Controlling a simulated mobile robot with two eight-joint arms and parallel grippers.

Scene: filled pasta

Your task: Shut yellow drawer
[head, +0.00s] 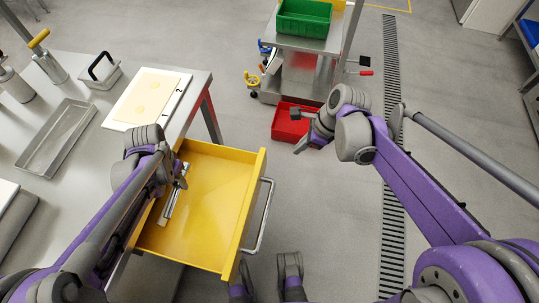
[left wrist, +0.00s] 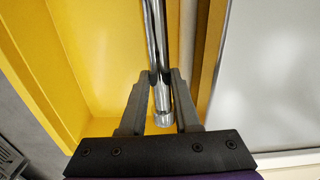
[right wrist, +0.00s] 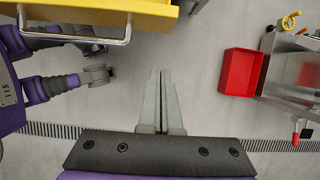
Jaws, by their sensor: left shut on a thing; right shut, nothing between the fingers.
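The yellow drawer (head: 215,205) is pulled out from under the steel worktable, with its metal bar handle (head: 262,218) on the outer front. Its front and handle also show at the top of the right wrist view (right wrist: 115,12). My left gripper (head: 178,178) is over the drawer's inner side, shut on a shiny metal rod-like tool (left wrist: 158,60). The tool's lower part (head: 170,207) shows at the drawer; I cannot tell if it touches the bottom. My right gripper (head: 302,140) is shut and empty, out over the floor beyond the drawer front.
The worktable (head: 85,155) holds a numbered white board (head: 150,97), a shallow metal tray (head: 55,138) and containers. A red bin (head: 287,128) stands on the floor near a steel cart (head: 315,45) with a green crate (head: 303,17).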

